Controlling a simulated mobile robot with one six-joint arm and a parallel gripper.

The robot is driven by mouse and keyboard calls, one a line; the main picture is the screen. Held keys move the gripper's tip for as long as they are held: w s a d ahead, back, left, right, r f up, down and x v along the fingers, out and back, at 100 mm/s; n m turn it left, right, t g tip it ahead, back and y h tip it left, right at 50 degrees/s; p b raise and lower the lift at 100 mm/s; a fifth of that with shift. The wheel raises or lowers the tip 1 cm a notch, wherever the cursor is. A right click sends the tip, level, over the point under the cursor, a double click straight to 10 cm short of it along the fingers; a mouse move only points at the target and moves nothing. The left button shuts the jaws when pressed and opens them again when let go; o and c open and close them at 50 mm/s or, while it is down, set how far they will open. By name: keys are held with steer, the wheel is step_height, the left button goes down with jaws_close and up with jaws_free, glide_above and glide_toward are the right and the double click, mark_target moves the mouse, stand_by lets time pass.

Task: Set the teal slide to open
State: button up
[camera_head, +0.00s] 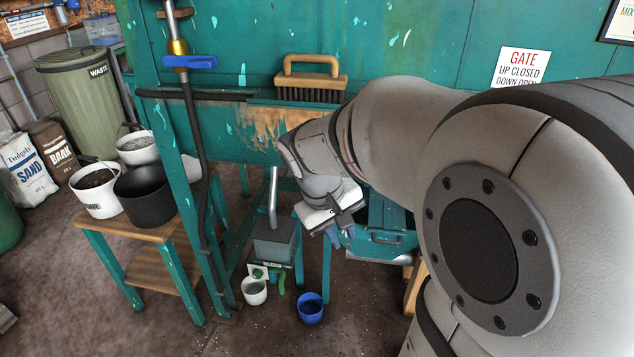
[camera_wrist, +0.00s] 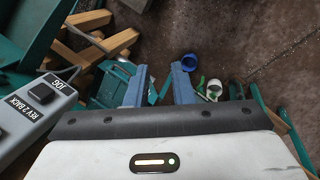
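A teal panel with a small bar handle (camera_head: 388,240) shows low on the teal machine, just right of my gripper, partly hidden by my arm. It may be the teal slide, but I cannot tell for sure. A teal part (camera_wrist: 112,82) also lies beyond and beside the left finger in the wrist view. My gripper (camera_head: 341,236) hangs in front of the machine, pointing down. In the wrist view its two blue-grey fingers (camera_wrist: 160,85) are apart with nothing between them. A sign (camera_head: 522,65) reads "GATE UP CLOSED DOWN OPEN".
A grey box with an upright handle (camera_head: 273,240) stands left of my gripper. A white cup (camera_head: 254,291) and a blue cup (camera_head: 310,308) are below. A grey control box (camera_wrist: 38,112) is at the wrist view's left. A wooden-topped bench (camera_head: 150,232) holds pots.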

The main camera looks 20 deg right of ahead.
steer(key=w+d+f+n+g+h+b, duration=0.1)
steer(key=w+d+f+g+h+b, duration=0.15)
steer(key=w+d+f+b, duration=0.5)
steer(key=w+d+f+g+h+b, duration=0.1)
steer(key=w+d+f+h+b, duration=0.35)
steer(key=f, duration=0.65)
steer(key=n+h+b, duration=0.2)
steer(key=h+b, duration=0.2)
steer(key=b, duration=0.5)
glide_toward(380, 242)
steer(key=x, duration=0.5)
steer(key=b+x, duration=0.1)
steer(key=x, duration=0.5)
steer(key=shift+s+d, duration=0.1)
steer(key=shift+d, duration=0.35)
steer(key=shift+c, duration=0.4)
jaws_close()
steer(key=shift+h, duration=0.3)
